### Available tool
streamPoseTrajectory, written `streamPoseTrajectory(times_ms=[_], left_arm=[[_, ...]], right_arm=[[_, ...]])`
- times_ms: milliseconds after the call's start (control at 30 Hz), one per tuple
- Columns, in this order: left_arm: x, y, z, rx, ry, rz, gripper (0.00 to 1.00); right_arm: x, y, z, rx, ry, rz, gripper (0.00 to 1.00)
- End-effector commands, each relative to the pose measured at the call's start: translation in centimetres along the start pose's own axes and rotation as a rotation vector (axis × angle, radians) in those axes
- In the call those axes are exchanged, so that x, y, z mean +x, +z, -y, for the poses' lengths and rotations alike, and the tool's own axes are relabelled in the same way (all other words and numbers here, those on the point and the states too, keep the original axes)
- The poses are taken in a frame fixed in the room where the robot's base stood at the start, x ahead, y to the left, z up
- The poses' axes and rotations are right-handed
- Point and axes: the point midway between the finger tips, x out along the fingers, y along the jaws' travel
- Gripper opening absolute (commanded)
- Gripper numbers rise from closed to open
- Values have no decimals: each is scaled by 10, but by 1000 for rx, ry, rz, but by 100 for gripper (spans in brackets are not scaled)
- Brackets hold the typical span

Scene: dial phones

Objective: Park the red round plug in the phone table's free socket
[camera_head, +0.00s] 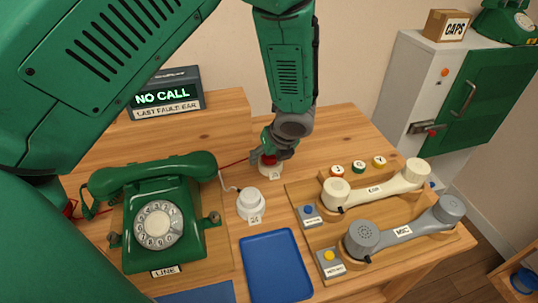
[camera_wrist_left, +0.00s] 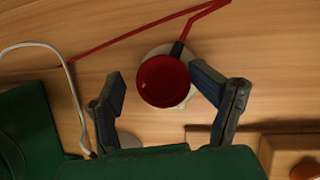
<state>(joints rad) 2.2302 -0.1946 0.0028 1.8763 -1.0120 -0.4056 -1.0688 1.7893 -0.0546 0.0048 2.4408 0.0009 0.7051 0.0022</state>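The red round plug (camera_wrist_left: 163,81) sits over a pale round base (camera_wrist_left: 186,54) on the wooden table, with a red cord leading off from it. In the head view the plug (camera_head: 268,160) is partly covered by my left gripper (camera_head: 273,147). In the left wrist view my left gripper (camera_wrist_left: 162,88) is open, its fingers either side of the plug. The right-hand finger is close to the plug; a gap shows at the left-hand finger. A white round piece (camera_head: 250,203) with a white cord stands nearer, by a small label. I cannot tell which socket is free.
The green dial phone (camera_head: 158,222) stands at the left. A blue tray (camera_head: 275,265) lies in front. A wooden board with a cream handset (camera_head: 375,188) and a grey handset (camera_head: 403,232) is at the right. A NO CALL display (camera_head: 165,95) stands behind.

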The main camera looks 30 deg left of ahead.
Motion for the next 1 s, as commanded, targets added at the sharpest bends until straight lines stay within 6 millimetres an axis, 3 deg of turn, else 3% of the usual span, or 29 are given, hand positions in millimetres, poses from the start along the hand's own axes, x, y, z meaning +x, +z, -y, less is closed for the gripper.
streamPoseTrajectory(times_ms=[400,533,1000], left_arm=[[-1,-2,0,2,-2,-3,62],[-9,0,1,1,-4,0,62],[-100,-1,2,0,-4,0,62]], right_arm=[[0,0,0,0,0,0,40],[-1,2,0,0,0,-2,40],[-1,2,0,0,0,-3,40]])
